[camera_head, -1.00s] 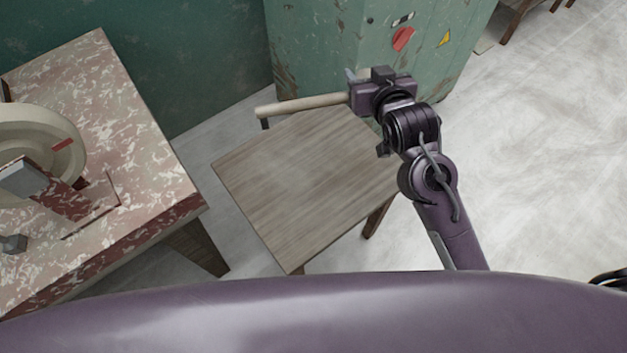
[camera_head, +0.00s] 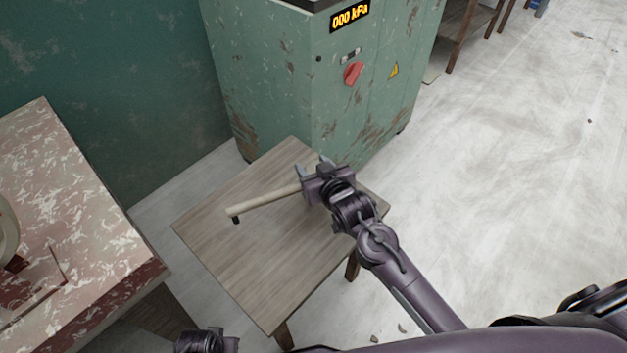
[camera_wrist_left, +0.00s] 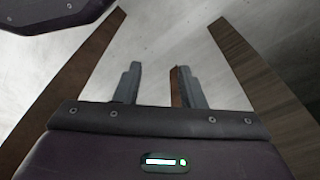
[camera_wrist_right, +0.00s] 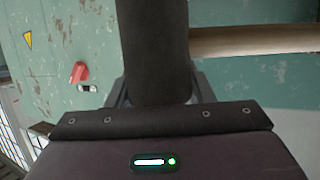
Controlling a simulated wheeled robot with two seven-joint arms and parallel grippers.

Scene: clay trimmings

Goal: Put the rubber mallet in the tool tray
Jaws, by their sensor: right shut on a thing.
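The rubber mallet has a pale wooden handle (camera_head: 262,201) with a dark end, pointing left over a small wooden table (camera_head: 250,260). My right gripper (camera_head: 312,172) is shut on its head, which the fingers mostly hide in the head view. In the right wrist view the black head (camera_wrist_right: 155,50) stands between the fingers, with the handle (camera_wrist_right: 255,40) running right. The height above the table is hard to judge. My left gripper (camera_wrist_left: 157,88) is open and empty in the left wrist view; part of that arm shows at the head view's bottom edge. I cannot make out the tool tray.
A worn green cabinet (camera_head: 300,90) with a red knob (camera_head: 353,73) and a lit display stands right behind the small table. A speckled red-and-white table (camera_head: 80,190) is at the left. Open pale floor (camera_head: 500,200) lies to the right.

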